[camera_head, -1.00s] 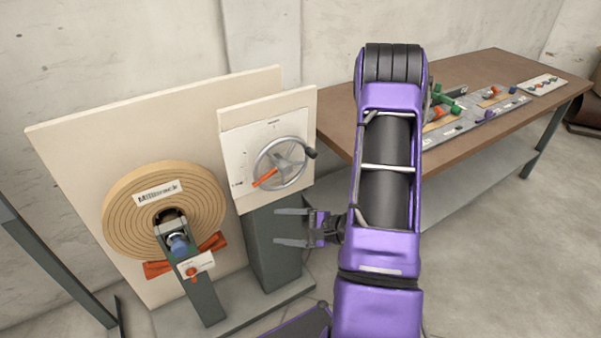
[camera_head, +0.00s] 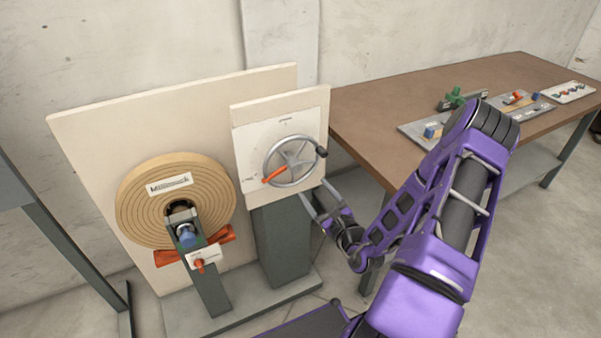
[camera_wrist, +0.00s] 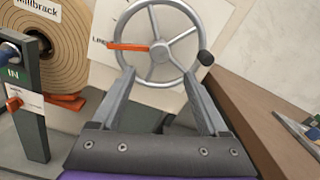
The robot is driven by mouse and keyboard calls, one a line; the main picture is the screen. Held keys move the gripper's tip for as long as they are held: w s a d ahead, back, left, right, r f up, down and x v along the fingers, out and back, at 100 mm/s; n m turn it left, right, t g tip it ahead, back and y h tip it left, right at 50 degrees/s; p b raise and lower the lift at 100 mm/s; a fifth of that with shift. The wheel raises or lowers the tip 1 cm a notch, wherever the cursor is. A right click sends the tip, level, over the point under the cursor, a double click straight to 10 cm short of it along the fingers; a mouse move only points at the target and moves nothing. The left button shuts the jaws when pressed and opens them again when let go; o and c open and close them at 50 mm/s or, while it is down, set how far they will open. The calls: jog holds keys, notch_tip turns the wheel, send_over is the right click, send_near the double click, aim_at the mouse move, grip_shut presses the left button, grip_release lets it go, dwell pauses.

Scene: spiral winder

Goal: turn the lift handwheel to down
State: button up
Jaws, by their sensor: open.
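The lift handwheel (camera_head: 291,161) is a silver spoked wheel on a pale upright panel (camera_head: 245,115). It has a dark knob (camera_head: 321,152) at its right side and an orange pointer (camera_head: 273,175) directed lower left, toward a small label too blurred to read fully. My gripper (camera_head: 316,199) is open and empty, just below and to the right of the wheel. In the wrist view the wheel (camera_wrist: 168,75) lies ahead, beyond the two fingertips, with its lower rim between them in the picture. I cannot tell whether a finger touches it.
A brown cardboard-like coil (camera_head: 135,205) stands left, with an orange lever (camera_head: 199,264) on a post before it. A brown workbench (camera_head: 375,105) with small devices stands close on the right. A dark pedestal (camera_head: 281,245) supports the wheel panel.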

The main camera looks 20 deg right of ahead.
aim_at(298, 169)
jog(key=w, duration=0.9)
jog(key=shift+w+a, duration=0.2)
jog(key=shift+w, duration=0.05)
grip_shut()
dwell(0.9)
